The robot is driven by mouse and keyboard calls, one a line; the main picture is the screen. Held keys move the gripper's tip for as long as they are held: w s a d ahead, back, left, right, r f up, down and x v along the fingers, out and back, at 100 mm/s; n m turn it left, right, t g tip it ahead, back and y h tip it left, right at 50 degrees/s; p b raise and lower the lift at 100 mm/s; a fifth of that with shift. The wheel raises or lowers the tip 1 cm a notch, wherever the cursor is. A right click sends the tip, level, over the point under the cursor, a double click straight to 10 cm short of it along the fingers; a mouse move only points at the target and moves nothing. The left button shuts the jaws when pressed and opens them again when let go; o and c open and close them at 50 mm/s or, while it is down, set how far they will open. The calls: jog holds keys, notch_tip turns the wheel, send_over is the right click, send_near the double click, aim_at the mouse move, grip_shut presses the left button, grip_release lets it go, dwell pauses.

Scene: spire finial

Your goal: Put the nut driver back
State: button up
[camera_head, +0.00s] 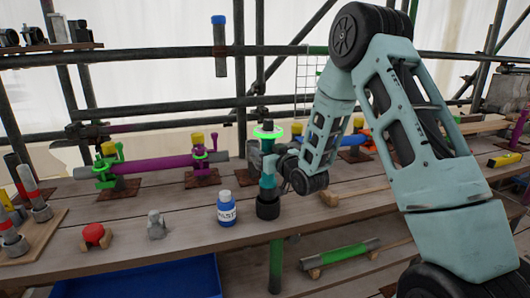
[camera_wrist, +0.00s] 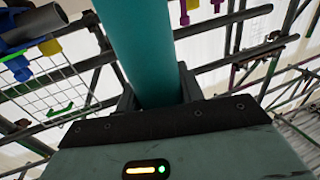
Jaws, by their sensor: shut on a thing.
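My gripper (camera_head: 264,160) is shut on an upright teal tool, which I take to be the nut driver (camera_head: 267,184). It has a teal body and a wide black lower end near the bench's front part. I cannot tell whether that end touches the boards. A bright green ring (camera_head: 280,131) surrounds its dark top. In the wrist view, the teal cylinder (camera_wrist: 145,50) runs up between the jaws of my gripper (camera_wrist: 155,95). The jaws hide part of it.
A white-capped blue bottle (camera_head: 226,211) stands close left of the tool on the plank bench (camera_head: 150,247). A grey fitting (camera_head: 156,226) and red-topped piece (camera_head: 94,236) are farther left. A purple pipe (camera_head: 150,163) lies behind. A blue-capped tube (camera_head: 220,50) hangs on the rail.

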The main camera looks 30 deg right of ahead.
jog(key=shift+f+b, duration=3)
jog(key=shift+f, duration=0.2)
jog(key=o, duration=1.2)
jog(key=shift+o, duration=1.2)
jog(key=shift+f, duration=0.15)
jog(key=o, duration=0.4)
jog(key=shift+c, duration=0.2)
jog(key=shift+f+b, duration=0.55)
jog(key=shift+b, duration=0.2)
jog(key=shift+s, duration=0.1)
